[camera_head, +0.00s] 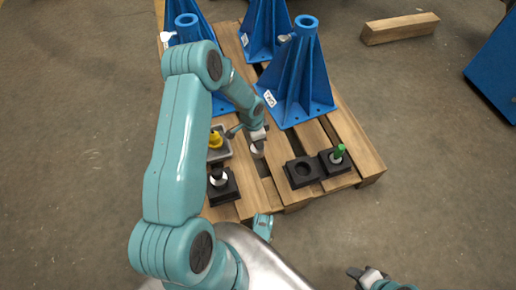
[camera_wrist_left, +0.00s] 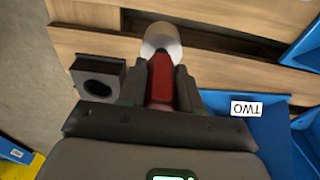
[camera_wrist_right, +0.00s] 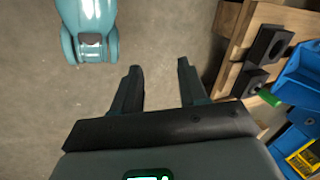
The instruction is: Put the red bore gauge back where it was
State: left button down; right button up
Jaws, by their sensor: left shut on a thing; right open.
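My left gripper (camera_head: 256,139) is shut on the red bore gauge (camera_wrist_left: 160,82), holding it by its red handle with its pale round head (camera_head: 257,151) hanging over the pallet slats. An empty black block (camera_head: 303,172) with a round hole stands to the right of the gauge in the head view; in the left wrist view the block (camera_wrist_left: 97,80) is left of the gauge, apart from it. My right gripper (camera_wrist_right: 158,85) is open and empty over bare floor; it also shows at the bottom of the head view (camera_head: 368,275).
A black block with a green gauge (camera_head: 338,154) stands beside the empty block. A black-handled gauge (camera_head: 218,174) stands in another block at left, near a grey tray with a yellow gauge (camera_head: 215,140). Blue stands (camera_head: 297,85) fill the back of the wooden pallet (camera_head: 351,135).

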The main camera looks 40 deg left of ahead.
pick_arm(q)
notch_tip(320, 180, down, 4)
jog(key=shift+f+b, duration=0.1)
jog(key=shift+b, duration=0.85)
jog(key=shift+f, duration=0.15)
pick_arm(e)
jog(key=shift+w+d+f+t, duration=0.15)
jog(key=shift+w+f+t, duration=0.15)
jog(key=shift+w+f, duration=0.55)
jog(key=shift+s+f, duration=0.1)
jog(key=shift+f, duration=0.05)
pick_arm(q)
jog(key=c, duration=0.8)
grip_release()
pick_arm(e)
jog(key=shift+f, duration=0.1)
